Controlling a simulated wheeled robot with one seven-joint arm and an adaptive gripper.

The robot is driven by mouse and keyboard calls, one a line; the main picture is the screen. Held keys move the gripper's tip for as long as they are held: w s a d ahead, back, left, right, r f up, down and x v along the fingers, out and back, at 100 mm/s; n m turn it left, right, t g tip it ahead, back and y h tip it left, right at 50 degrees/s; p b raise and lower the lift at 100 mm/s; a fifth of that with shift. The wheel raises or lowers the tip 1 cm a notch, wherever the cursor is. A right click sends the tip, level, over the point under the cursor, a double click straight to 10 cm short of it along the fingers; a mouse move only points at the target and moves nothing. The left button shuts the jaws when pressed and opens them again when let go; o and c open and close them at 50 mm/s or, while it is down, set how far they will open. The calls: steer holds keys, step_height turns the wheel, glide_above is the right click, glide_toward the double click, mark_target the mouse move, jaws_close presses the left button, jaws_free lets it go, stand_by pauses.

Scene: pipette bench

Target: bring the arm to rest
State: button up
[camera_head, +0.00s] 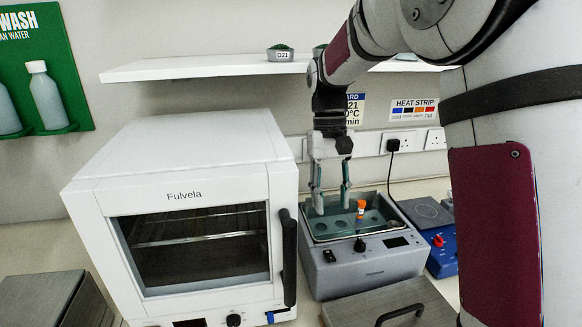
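My gripper (331,200) points down over the grey water bath (375,269) in the middle right. Its two fingers stand apart, and I see nothing held between them. The fingertips are close to the bath's rack of round holes. A small tube with an orange cap (361,206) stands in the rack, just right of the right finger. It looks apart from the finger. My arm reaches in from the upper right and hides part of the wall and bench.
A white Fulvela oven (180,185) stands close left of the bath, door shut. A blue-based hotplate device (442,255) is at the right. A shelf (200,68) with a dish labelled D21 (281,54) runs behind. A metal lid with a handle (385,305) lies in front.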

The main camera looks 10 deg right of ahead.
steer(key=s+r+t, duration=0.4)
steer(key=s+r, duration=0.3)
steer(key=s, duration=0.4)
steer(key=s+t, duration=0.4)
steer(key=s, duration=0.8)
steer(key=shift+f, duration=0.4)
